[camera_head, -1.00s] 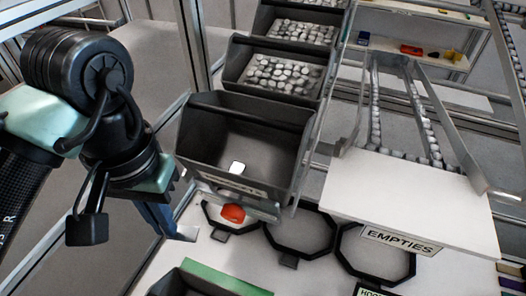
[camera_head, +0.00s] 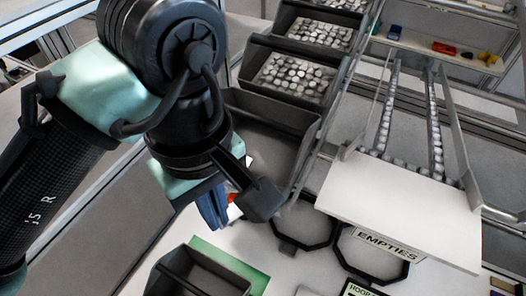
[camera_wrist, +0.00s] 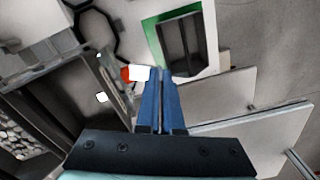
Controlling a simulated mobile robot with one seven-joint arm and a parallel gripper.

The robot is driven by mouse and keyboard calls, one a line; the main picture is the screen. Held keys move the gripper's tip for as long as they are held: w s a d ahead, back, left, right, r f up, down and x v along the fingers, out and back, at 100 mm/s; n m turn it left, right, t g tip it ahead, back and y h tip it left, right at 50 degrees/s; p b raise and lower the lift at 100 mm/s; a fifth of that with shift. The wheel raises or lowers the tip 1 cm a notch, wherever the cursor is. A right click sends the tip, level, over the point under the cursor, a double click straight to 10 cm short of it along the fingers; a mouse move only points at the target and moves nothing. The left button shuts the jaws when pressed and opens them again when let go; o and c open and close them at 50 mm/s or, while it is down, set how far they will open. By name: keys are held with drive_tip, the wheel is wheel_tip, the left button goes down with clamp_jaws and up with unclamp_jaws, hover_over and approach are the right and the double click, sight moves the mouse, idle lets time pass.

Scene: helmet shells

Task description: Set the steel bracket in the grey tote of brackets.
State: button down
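My gripper (camera_head: 216,208) has blue fingers, set close together in the wrist view (camera_wrist: 160,72). I cannot tell which container is the grey tote.
Bins of shiny round parts (camera_head: 292,75) stand in a row behind. Black octagonal rings (camera_head: 372,255) lie on the white bench; a red object (camera_head: 233,211) is partly hidden by the gripper. A white sloped board marked EMPTIES (camera_head: 400,215) stands at right.

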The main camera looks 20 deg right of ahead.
drive_tip(key=w+d+p, duration=0.2)
drive_tip(key=w+d, duration=0.7)
drive_tip(key=d, duration=0.3)
drive_tip(key=shift+s+a+f+b, duration=0.1)
drive_tip(key=shift+a+f+b, duration=0.1)
drive_tip(key=shift+f, duration=1.6)
drive_tip(key=shift+s+a+f+b, duration=0.1)
drive_tip(key=shift+a+f+b, duration=0.1)
drive_tip(key=shift+f, duration=1.55)
